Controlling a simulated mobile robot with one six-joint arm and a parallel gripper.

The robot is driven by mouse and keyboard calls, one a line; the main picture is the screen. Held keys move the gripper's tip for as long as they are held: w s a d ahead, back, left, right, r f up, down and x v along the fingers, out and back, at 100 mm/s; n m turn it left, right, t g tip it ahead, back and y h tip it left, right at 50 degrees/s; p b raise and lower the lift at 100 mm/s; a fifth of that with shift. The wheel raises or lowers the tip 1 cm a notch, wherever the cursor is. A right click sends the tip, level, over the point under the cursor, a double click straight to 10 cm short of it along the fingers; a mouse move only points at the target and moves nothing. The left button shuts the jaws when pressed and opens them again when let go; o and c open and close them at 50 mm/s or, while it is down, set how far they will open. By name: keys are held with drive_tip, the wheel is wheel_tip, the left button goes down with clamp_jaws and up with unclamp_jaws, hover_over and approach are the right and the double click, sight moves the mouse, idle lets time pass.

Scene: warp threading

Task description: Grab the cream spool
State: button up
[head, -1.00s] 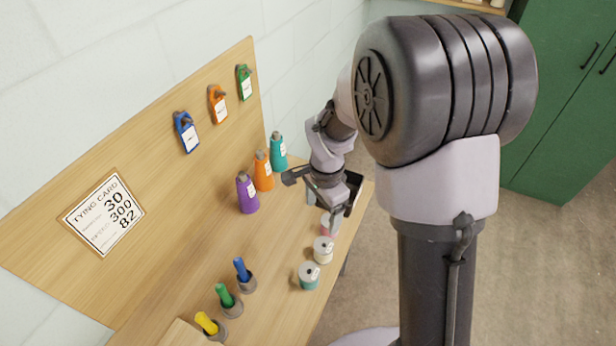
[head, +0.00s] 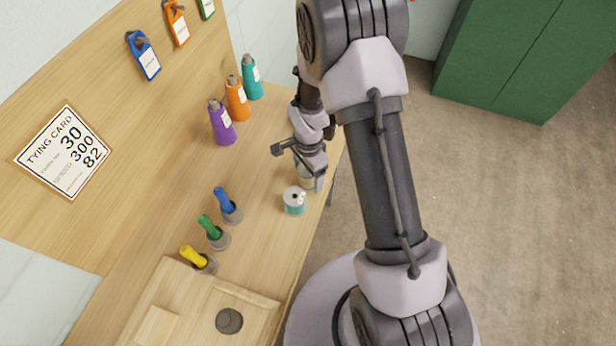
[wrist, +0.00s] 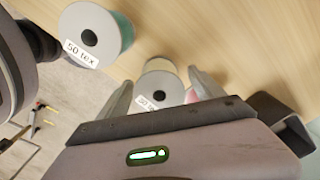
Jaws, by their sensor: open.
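The cream spool (head: 306,182) stands near the table's right edge in the head view, mostly hidden by my gripper (head: 311,168). In the wrist view the cream spool (wrist: 160,66), with its white end, dark hole and label, shows between the two fingers of my gripper (wrist: 159,80). The gripper is open, with one finger on each side of the spool. Whether either finger touches it cannot be told. The spool's lower end is cut off from sight by my gripper's body.
A teal spool (head: 294,202) stands close by, and shows at upper left in the wrist view (wrist: 95,30). A pink spool (wrist: 190,96) is partly hidden beyond the right finger. Purple (head: 222,124), orange (head: 237,100) and teal (head: 252,80) bottles stand near the board.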

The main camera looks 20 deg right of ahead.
drive_tip(key=shift+c, duration=0.3)
drive_tip(key=shift+r, duration=0.1)
drive_tip(key=c, duration=1.4)
drive_tip(key=shift+c, duration=0.2)
